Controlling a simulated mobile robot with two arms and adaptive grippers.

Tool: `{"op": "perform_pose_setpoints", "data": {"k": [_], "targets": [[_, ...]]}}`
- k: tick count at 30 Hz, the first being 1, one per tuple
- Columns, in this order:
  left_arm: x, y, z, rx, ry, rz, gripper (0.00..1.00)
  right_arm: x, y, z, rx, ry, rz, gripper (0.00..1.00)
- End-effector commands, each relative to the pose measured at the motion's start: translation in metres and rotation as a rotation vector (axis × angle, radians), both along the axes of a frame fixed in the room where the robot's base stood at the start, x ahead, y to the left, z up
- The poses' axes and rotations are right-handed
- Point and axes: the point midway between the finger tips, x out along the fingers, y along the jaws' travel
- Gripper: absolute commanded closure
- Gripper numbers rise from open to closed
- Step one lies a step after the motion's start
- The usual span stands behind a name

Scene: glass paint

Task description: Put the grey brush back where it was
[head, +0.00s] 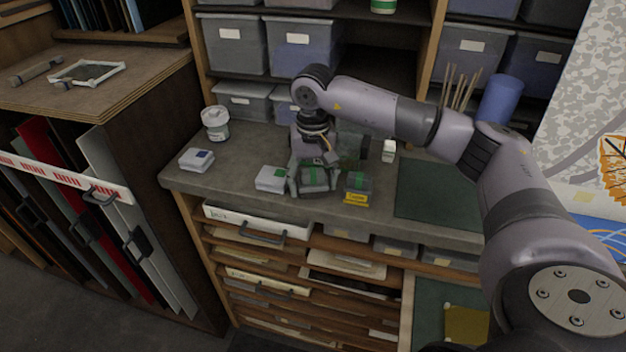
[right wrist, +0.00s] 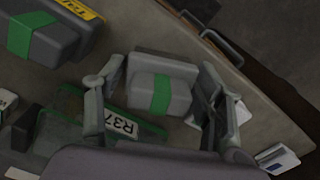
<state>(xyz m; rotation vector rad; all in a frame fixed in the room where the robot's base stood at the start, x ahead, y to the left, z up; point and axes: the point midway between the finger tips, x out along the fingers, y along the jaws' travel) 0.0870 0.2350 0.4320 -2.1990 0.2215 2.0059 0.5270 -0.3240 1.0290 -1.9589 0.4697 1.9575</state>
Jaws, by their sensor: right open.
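My right gripper (head: 314,186) is open over the bench, its fingers on either side of a grey block with a green band (head: 318,175). The right wrist view shows the open fingers (right wrist: 160,72) with this block (right wrist: 178,97) between them; I cannot tell whether they touch it. A second grey block with a green band and yellow label (head: 358,184) stands just to the right, and also shows in the wrist view (right wrist: 45,38). No handled grey brush is clear; I cannot tell whether either block is the brush. My left gripper is out of view.
White boxes (head: 270,179) (head: 197,160) and a white tub (head: 215,124) stand left on the bench. A green mat (head: 435,190) lies right. A small white bottle (head: 389,150) and upright sticks (head: 458,92) stand behind. The bench's front edge is close to the gripper.

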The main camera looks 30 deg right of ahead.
Motion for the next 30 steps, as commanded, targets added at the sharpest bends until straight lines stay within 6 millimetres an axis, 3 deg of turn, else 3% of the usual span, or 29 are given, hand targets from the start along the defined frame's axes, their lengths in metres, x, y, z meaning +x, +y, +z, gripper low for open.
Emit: {"op": "perform_pose_setpoints", "data": {"k": [8, 23, 30], "targets": [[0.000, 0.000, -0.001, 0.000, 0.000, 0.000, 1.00, 0.001, 0.000, 0.010, 0.001, -0.004, 0.000, 0.38], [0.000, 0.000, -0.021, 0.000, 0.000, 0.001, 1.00, 0.001, 0.000, 0.109, -0.001, -0.004, 0.000, 0.38], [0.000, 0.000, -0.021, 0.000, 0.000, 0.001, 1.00, 0.000, 0.000, 0.123, 0.000, -0.001, 0.000, 0.38]]}}
